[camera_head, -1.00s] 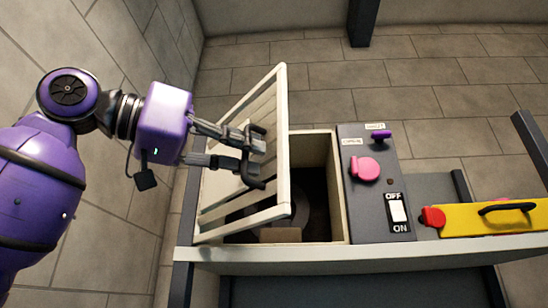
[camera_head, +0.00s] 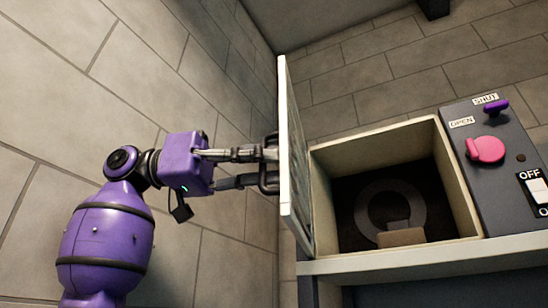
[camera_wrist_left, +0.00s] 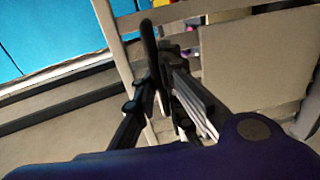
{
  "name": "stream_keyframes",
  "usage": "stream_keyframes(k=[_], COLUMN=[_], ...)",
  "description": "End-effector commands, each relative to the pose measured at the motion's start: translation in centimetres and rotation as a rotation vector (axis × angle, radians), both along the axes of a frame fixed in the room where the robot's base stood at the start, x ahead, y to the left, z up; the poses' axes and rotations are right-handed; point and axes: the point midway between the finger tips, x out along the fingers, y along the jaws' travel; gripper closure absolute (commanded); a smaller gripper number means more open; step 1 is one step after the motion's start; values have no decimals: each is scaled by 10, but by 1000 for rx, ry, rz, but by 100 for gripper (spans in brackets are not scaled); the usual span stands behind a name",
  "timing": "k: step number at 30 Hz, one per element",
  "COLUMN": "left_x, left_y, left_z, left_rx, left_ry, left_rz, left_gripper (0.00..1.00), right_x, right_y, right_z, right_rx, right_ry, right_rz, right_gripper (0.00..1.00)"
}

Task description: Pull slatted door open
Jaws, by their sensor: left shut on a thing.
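The slatted door (camera_head: 293,160) is a cream panel, seen nearly edge-on in the head view. It stands swung out at the left side of the open duct box (camera_head: 385,145). My left gripper (camera_head: 268,165) is shut on the door's dark handle (camera_head: 272,150), on the left side of the panel. In the left wrist view the fingers (camera_wrist_left: 160,88) close around the dark handle bar (camera_wrist_left: 150,45), with the cream slats (camera_wrist_left: 120,40) behind it. The handle's far end is partly hidden. My right gripper is not in view.
Inside the box lie a grey ring (camera_head: 365,205) and a small tan block (camera_head: 402,237). To the right is a grey panel (camera_head: 500,165) with a pink knob (camera_head: 486,149), a purple lever (camera_head: 495,105) and an OFF switch (camera_head: 538,190). A tiled wall (camera_head: 150,70) stands close on the left.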

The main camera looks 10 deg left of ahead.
Motion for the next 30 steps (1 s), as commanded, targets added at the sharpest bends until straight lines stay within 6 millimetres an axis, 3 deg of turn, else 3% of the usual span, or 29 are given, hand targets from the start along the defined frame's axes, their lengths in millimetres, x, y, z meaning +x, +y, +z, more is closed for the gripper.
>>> stream_keyframes(k=[9,10,12,22,26,30], left_x=[0,0,0,0,0,-1], left_y=[0,0,0,0,0,0], left_z=[-1,-1,-1,1,12,35], left_rx=[2,2,2,1,0,-1], left_ry=[3,3,3,2,2,1], left_rz=[0,0,1,1,0,1], left_gripper=[100,91,83,83,83,83], right_x=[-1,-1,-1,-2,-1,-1], right_y=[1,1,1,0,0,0], right_z=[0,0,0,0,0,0], right_rx=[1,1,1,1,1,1], right_ry=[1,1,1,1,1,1], right_rz=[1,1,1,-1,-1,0], right_gripper=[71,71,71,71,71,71])
